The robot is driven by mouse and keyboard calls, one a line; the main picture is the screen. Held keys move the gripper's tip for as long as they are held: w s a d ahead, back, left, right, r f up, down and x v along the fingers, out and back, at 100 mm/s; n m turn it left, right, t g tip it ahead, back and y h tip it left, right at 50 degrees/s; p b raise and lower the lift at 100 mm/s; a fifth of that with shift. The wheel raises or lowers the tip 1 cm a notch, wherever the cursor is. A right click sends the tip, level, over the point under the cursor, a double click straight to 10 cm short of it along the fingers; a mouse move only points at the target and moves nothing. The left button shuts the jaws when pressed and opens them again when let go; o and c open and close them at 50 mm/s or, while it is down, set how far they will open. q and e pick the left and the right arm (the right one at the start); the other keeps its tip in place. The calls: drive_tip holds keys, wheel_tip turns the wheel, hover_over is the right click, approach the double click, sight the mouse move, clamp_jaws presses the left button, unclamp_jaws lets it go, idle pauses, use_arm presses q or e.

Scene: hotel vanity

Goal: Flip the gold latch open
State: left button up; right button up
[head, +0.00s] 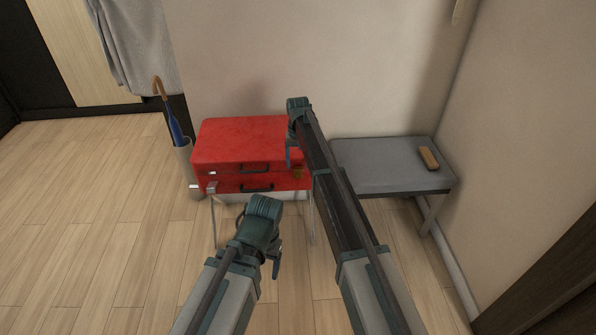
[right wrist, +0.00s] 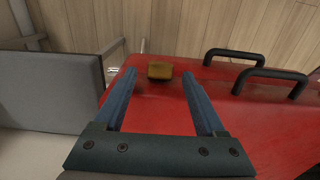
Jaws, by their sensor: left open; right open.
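A red case (head: 238,143) with two dark handles stands on a metal-legged rack in the head view. The gold latch (head: 298,174) is at the right part of its front. In the right wrist view the gold latch (right wrist: 160,71) is a small block on the red surface. My right gripper (head: 291,157) reaches over the right end of the case, pointing down. It is open, and in its wrist view the latch appears between the fingertips; contact cannot be told. My left gripper (head: 274,268) is open and empty, lower, in front of the case.
A silver latch (head: 211,187) is at the left of the case's front. A grey bench (head: 375,163) with a brown brush-like object (head: 428,158) stands to the right. A holder with a blue umbrella (head: 175,130) stands to the left. The wall is close behind; floor at left is clear.

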drive_tip(key=shift+f, duration=0.45)
drive_tip(key=shift+r, duration=0.1)
clamp_jaws()
drive_tip(key=shift+s, duration=0.1)
